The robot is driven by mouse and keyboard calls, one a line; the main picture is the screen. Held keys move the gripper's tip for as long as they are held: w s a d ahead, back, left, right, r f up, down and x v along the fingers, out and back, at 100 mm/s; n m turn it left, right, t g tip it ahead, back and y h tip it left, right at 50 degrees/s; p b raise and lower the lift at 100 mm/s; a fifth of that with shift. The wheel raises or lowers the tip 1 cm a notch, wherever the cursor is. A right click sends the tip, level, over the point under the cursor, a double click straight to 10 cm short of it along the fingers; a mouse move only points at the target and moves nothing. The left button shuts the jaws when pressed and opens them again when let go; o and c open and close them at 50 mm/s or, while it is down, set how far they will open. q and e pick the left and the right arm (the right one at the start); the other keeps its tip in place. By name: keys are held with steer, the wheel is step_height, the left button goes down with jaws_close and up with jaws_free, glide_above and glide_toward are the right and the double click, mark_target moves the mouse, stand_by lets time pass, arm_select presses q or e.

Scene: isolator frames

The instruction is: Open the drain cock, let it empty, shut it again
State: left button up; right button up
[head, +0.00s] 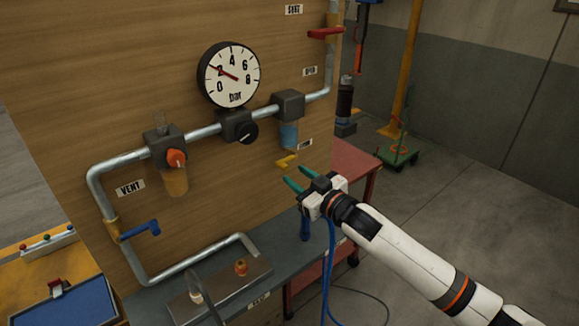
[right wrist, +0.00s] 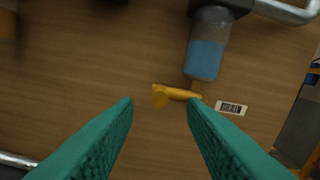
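The drain cock is a small yellow lever (head: 287,161) under a bowl of blue liquid (head: 289,136) on the wooden panel. In the right wrist view the yellow lever (right wrist: 178,93) lies roughly crosswise below the bowl (right wrist: 205,60), its round knob end to the left. My right gripper (head: 292,173) is open and empty, its green fingers pointing at the panel just below the lever. In the right wrist view the lever's knob end shows between the fingertips (right wrist: 159,102), with no clear contact. My left gripper is out of view.
A drain label (right wrist: 231,108) is beside the cock. A grey shelf (head: 290,228) runs below; a red cart (head: 352,160) stands behind my right gripper.

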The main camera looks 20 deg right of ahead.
mark_target(289, 170)
steer(key=shift+p+x, duration=0.3)
steer(key=shift+x, duration=1.7)
steer(key=shift+c, duration=0.2)
jaws_close()
